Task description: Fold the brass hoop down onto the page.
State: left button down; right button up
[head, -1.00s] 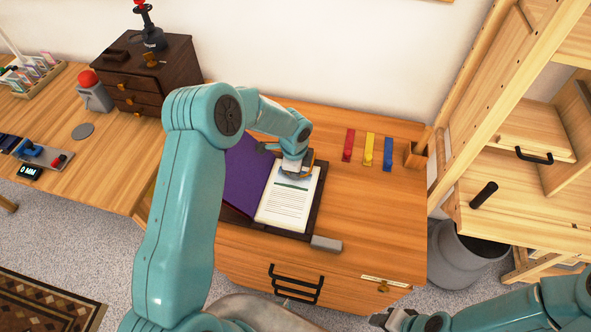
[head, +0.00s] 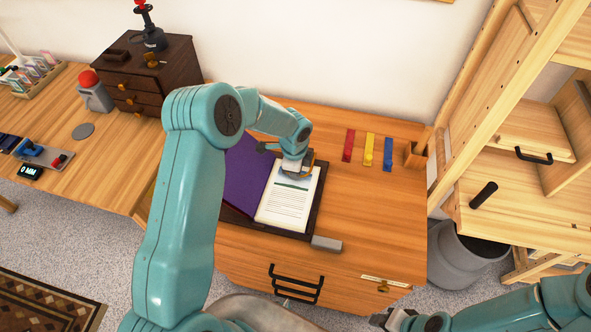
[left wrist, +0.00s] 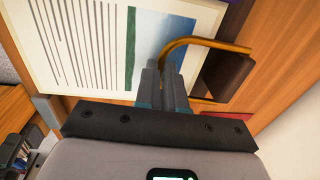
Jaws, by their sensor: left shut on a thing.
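The brass hoop (left wrist: 210,43) is a bent brass bar that runs from a dark block (left wrist: 228,75) over the edge of the page. My left gripper (left wrist: 165,72) is shut on the hoop near its bend, above the page's picture. In the head view my left gripper (head: 291,174) is at the top of the page, and a bit of the hoop (head: 313,158) shows beside it. The printed page (head: 284,208) lies in an open folder with a purple cover (head: 246,175). My right gripper (head: 386,320) is at the bottom edge, partly cut off, away from the page.
Red (head: 348,146), yellow (head: 369,150) and blue (head: 388,153) strips lie right of the folder. A grey block (head: 326,244) sits at its lower right corner. A dark drawer chest (head: 150,75) stands at the back left.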

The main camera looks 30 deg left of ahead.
dwell(0.5)
pick_arm(q)
jog(key=shift+w+r+b, duration=0.1)
jog(key=shift+r+b, duration=0.25)
jog(key=shift+r, duration=0.15)
jog(key=c, duration=1.2)
grip_release()
jog(key=shift+a, duration=0.1)
jog(key=r, duration=0.5)
jog(key=s+r, duration=0.1)
jog(key=r, duration=0.4)
jog(key=r+b, duration=0.1)
jog(key=r, duration=0.5)
jog(key=shift+s+d+r, duration=0.1)
jog(key=shift+s+d, duration=0.1)
